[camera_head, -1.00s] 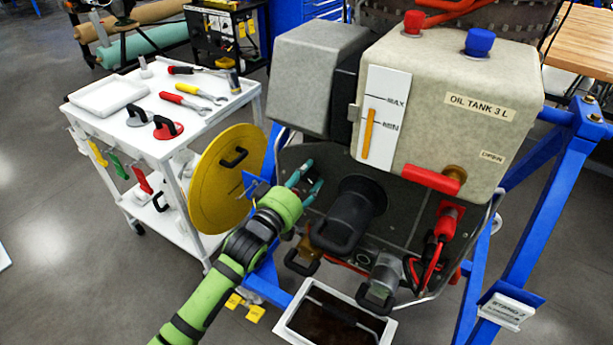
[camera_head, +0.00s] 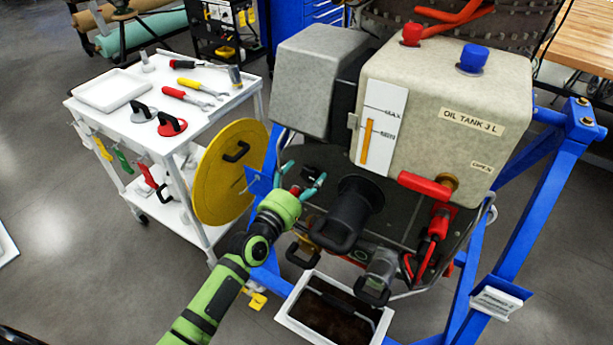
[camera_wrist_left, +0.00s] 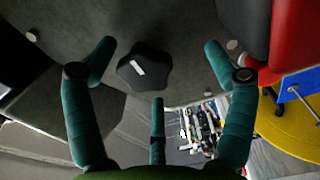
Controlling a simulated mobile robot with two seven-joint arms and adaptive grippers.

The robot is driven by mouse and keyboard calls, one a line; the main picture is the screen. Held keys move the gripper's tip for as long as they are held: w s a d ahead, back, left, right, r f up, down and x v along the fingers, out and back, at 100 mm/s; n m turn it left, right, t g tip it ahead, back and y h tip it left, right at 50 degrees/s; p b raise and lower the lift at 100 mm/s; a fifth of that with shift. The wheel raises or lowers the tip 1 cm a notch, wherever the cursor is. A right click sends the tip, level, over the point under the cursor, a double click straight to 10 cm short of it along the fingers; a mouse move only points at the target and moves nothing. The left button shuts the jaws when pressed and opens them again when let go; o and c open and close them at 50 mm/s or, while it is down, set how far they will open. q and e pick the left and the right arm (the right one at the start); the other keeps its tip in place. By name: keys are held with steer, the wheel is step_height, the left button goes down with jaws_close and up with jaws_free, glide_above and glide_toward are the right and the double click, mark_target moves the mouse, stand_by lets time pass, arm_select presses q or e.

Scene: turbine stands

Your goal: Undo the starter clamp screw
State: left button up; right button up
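A black star-shaped knob (camera_wrist_left: 145,68), which looks like the clamp screw, sits on a dark grey plate (camera_wrist_left: 165,25) in the left wrist view. It bears a small white mark. My left gripper (camera_wrist_left: 158,85) is open, its teal fingers spread wide with the knob between and beyond them, apart from it. In the head view my left gripper (camera_head: 303,176) is in front of the dark panel, left of a black cylinder with a handle (camera_head: 352,212). The knob is hard to make out there. My right gripper is not in view.
A grey oil tank (camera_head: 440,110) hangs above the panel. A yellow disc (camera_head: 215,180) and a white tool cart (camera_head: 200,125) stand left. A white-rimmed drip tray (camera_head: 290,320) lies below. Blue stand legs (camera_head: 520,220) are at right. A red part (camera_wrist_left: 288,35) is close beside the fingers.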

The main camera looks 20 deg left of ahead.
mark_target(309, 177)
arm_select(q)
steer(key=shift+o, duration=0.8)
steer(key=shift+w+d+r, duration=0.1)
steer(key=shift+d+r, duration=0.1)
steer(key=shift+r, duration=0.5)
steer(key=shift+s+a+f+p, duration=0.1)
steer(key=shift+s+p, duration=0.25)
steer(key=shift+s, duration=0.3)
steer(key=shift+d+v, duration=0.2)
steer(key=shift+v, duration=1.05)
steer(key=shift+s+a+f+p, duration=0.15)
steer(key=shift+s+a+p, duration=0.25)
steer(key=shift+s, duration=0.3)
steer(key=shift+c, duration=0.4)
